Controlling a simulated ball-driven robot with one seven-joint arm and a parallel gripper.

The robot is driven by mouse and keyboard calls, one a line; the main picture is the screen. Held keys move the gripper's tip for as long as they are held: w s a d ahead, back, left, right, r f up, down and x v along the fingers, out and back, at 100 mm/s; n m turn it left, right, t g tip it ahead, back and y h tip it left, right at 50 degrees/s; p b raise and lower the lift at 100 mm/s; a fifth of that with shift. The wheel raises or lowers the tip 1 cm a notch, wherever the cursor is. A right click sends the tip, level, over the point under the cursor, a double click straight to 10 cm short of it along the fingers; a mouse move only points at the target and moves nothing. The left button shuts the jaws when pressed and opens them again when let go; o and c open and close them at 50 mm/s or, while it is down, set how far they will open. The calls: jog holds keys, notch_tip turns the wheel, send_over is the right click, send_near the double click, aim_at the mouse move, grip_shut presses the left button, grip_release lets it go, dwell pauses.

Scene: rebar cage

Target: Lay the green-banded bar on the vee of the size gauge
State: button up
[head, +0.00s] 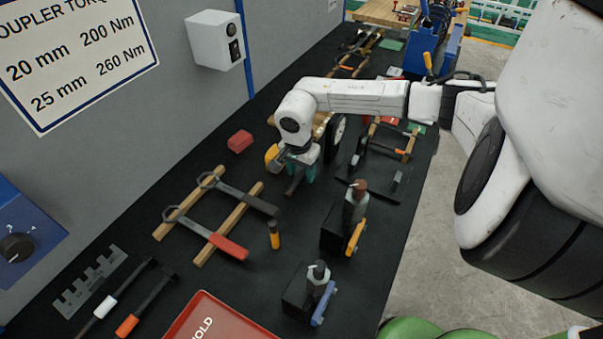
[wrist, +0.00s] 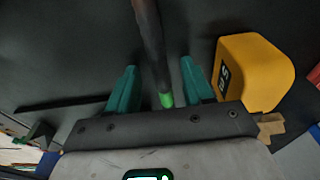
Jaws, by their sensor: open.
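The green-banded bar (wrist: 153,50) is a dark, brownish rod in the wrist view, its bright green band (wrist: 167,100) near my palm. My gripper (wrist: 160,82) has teal fingers, open, one on each side of the bar with a gap to both. In the head view my gripper (head: 298,172) points down at the dark bench, and a short dark end of the bar (head: 292,187) shows below it. I cannot pick out the size gauge's vee for sure; a white round dial (head: 340,130) stands partly hidden behind my wrist, and a grey notched plate (head: 88,284) lies far left.
A yellow block-like object (wrist: 254,70) is close beside my right finger in the wrist view. A red block (head: 240,141), wooden rails with wrenches (head: 210,215), clamp-like stands (head: 345,220) and a red tray (head: 215,320) surround the area. Bare black mat lies between them.

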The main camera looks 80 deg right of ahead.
grip_shut()
dwell(0.3)
dwell(0.3)
